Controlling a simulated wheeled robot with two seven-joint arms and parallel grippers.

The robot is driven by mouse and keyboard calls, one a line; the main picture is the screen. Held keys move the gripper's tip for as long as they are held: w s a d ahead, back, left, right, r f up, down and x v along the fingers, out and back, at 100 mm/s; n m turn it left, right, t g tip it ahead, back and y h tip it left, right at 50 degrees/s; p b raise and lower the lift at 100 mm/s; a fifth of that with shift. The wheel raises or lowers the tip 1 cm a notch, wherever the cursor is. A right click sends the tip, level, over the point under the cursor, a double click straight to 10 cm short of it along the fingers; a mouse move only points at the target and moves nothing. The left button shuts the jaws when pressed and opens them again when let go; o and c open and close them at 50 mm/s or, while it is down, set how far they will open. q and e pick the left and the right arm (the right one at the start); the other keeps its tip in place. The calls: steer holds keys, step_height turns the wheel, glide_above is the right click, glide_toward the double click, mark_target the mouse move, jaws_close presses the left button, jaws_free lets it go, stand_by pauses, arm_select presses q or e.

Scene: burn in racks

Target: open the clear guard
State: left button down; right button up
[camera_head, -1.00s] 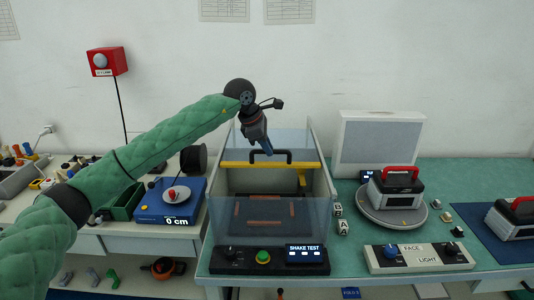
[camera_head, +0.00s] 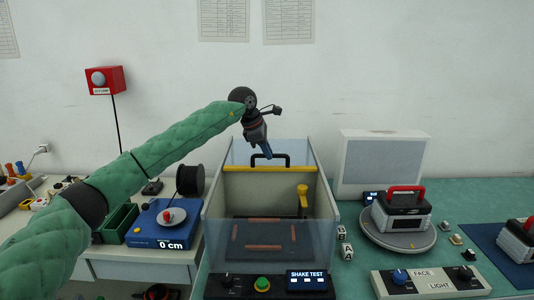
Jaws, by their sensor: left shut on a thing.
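The clear guard is a see-through panel on the shake test box, with a yellow bar (camera_head: 235,169) across its top and a black handle (camera_head: 284,160) on the bar. My left gripper (camera_head: 267,154) points down at the handle and is shut on it; its fingertips partly hide the handle's middle. Under the bar a dark plate (camera_head: 262,241) with orange strips shows on the box floor. A yellow lever (camera_head: 303,197) stands upright inside at the right. My right gripper is not in view.
A control strip with a green button (camera_head: 262,284) and a shake test display (camera_head: 308,281) fronts the box. A blue scale (camera_head: 150,232) and black spool (camera_head: 190,180) stand left. A turntable (camera_head: 373,231) carries a red-handled device (camera_head: 402,210) right. Dice (camera_head: 346,250) sit beside the box.

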arm_select(q)
steer(key=c, duration=1.4)
jaws_free()
steer(key=shift+r, duration=0.1)
